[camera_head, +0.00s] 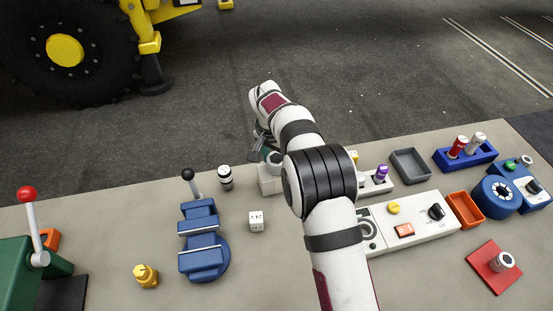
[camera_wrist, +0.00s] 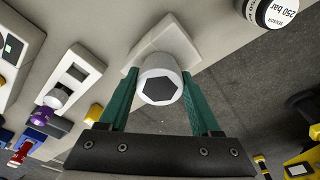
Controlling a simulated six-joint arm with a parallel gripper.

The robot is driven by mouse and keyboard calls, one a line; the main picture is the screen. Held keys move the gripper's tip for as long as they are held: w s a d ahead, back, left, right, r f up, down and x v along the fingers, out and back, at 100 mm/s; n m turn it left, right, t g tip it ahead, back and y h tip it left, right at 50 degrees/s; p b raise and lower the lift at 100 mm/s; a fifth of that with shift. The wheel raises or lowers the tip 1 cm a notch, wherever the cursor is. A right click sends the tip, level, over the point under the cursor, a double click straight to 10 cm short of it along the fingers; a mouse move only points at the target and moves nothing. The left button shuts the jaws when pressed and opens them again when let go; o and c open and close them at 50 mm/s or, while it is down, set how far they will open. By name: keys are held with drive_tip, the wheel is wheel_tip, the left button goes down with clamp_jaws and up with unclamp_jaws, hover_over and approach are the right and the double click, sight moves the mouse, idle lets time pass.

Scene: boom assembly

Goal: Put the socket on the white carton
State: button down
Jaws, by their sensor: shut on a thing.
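The socket (camera_wrist: 160,82) is a pale grey cylinder with a dark hexagonal hole facing the wrist camera. My gripper (camera_wrist: 160,92) has its green fingers shut on the socket's two sides. A white block, which looks like the carton (camera_wrist: 152,42), lies directly beyond the socket in the wrist view. In the head view the carton (camera_head: 267,183) is partly hidden behind my arm, and the socket (camera_head: 274,158) shows just above it beside my gripper (camera_head: 262,150). I cannot tell whether the socket touches the carton.
A black-and-white sensor (camera_head: 225,177) stands left of the carton. A white cube (camera_head: 256,221) and a blue vise (camera_head: 203,240) are nearer the front. A pale holder with a purple part (camera_head: 381,174) and a grey tray (camera_head: 410,166) are to the right.

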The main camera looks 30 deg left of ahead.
sight(273, 163)
drive_tip(key=shift+c, duration=0.4)
unclamp_jaws()
drive_tip(key=shift+f, duration=0.1)
wheel_tip(273, 163, up, 12)
drive_tip(key=s, duration=0.2)
drive_tip(key=s+d+r+m, duration=0.1)
drive_tip(key=s+d+r, duration=0.15)
drive_tip(key=d, duration=0.45)
drive_tip(key=s+d+r+m+g, duration=0.1)
drive_tip(key=d+r, duration=0.2)
drive_tip(key=d, duration=0.4)
drive_tip(key=s+d+r, duration=0.1)
drive_tip(key=d+r, duration=0.1)
drive_tip(key=d, duration=0.6)
drive_tip(key=s+d+f+m, duration=0.1)
drive_tip(key=s+d+f, duration=0.1)
drive_tip(key=s+d, duration=0.2)
drive_tip(key=s+d+f+m+y, duration=0.1)
drive_tip(key=s+d, duration=0.3)
drive_tip(key=s, duration=0.6)
drive_tip(key=s+d+f+m+g, duration=0.1)
drive_tip(key=s+d+f, duration=0.1)
drive_tip(key=s+d, duration=0.2)
drive_tip(key=s, duration=0.3)
drive_tip(key=shift+d+f+m+y, duration=0.25)
drive_tip(key=shift+f+m+y, duration=0.05)
drive_tip(key=shift+f+y, duration=0.1)
